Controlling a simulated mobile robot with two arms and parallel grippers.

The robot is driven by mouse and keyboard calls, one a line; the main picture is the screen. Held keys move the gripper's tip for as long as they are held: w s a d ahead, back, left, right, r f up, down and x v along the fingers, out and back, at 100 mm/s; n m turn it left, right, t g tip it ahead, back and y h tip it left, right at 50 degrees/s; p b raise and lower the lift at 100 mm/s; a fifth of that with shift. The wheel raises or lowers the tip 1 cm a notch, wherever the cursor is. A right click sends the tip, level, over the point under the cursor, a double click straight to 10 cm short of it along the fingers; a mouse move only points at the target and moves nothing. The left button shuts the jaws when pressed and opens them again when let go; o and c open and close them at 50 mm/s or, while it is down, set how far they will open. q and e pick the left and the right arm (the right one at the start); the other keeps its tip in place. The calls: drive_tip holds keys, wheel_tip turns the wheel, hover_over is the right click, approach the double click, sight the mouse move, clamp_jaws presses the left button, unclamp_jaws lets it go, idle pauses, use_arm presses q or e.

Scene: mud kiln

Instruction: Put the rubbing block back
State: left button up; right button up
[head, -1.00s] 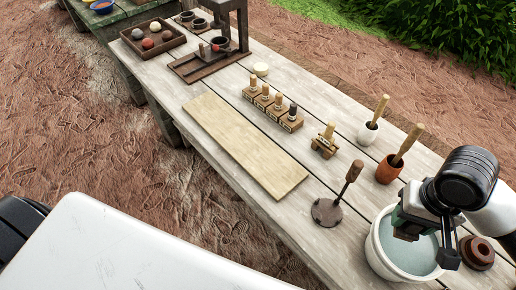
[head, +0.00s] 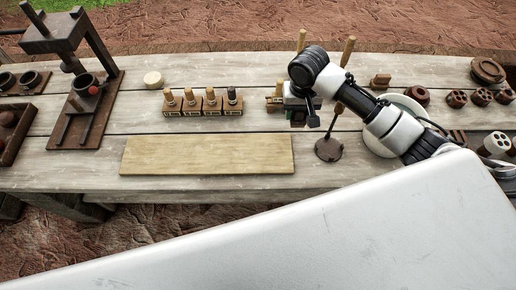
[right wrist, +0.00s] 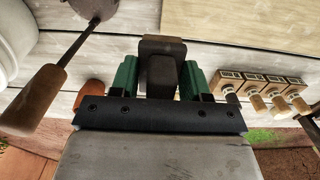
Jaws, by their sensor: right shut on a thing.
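My right gripper (head: 303,112) is shut on a dark brown block, held above the table left of the white basin (head: 372,147). In the right wrist view the block (right wrist: 162,68) sits between the green fingers (right wrist: 163,85); I take it for the rubbing block. In the head view the gripper mostly hides the block. Below and left of the gripper lies a pale wooden board (head: 207,154), bare on top. A small wooden stand (head: 273,102) is partly hidden behind the gripper. My left gripper is not in view.
Several wooden stamps (head: 204,105) stand in a row behind the board. A round-headed tool (head: 328,150) lies right of it. A dark press (head: 88,120) and a tray (head: 18,150) stand at left. Brown clay pieces (head: 456,98) sit at right. Two handles rise behind my gripper.

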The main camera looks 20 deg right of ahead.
drive_tip(key=a+f, duration=0.2)
drive_tip(key=a, duration=0.1)
drive_tip(key=s+a+f+p, duration=0.1)
drive_tip(key=a+f, duration=0.1)
drive_tip(key=a, duration=0.2)
drive_tip(key=a+f+p, duration=0.1)
drive_tip(key=a+f, duration=0.2)
drive_tip(key=a, duration=0.1)
drive_tip(key=shift+s, duration=0.4)
drive_tip(key=shift+f+p, duration=0.5)
drive_tip(key=shift+f, duration=1.5)
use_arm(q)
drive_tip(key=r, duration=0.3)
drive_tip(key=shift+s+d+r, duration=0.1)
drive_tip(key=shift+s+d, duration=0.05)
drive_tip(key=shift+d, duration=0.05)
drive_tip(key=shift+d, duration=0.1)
use_arm(e)
drive_tip(key=shift+f, duration=0.1)
drive_tip(key=o, duration=0.5)
drive_tip(key=shift+c, duration=0.2)
drive_tip(key=o, duration=0.4)
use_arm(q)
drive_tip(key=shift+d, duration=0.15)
use_arm(e)
drive_tip(key=shift+o, duration=0.2)
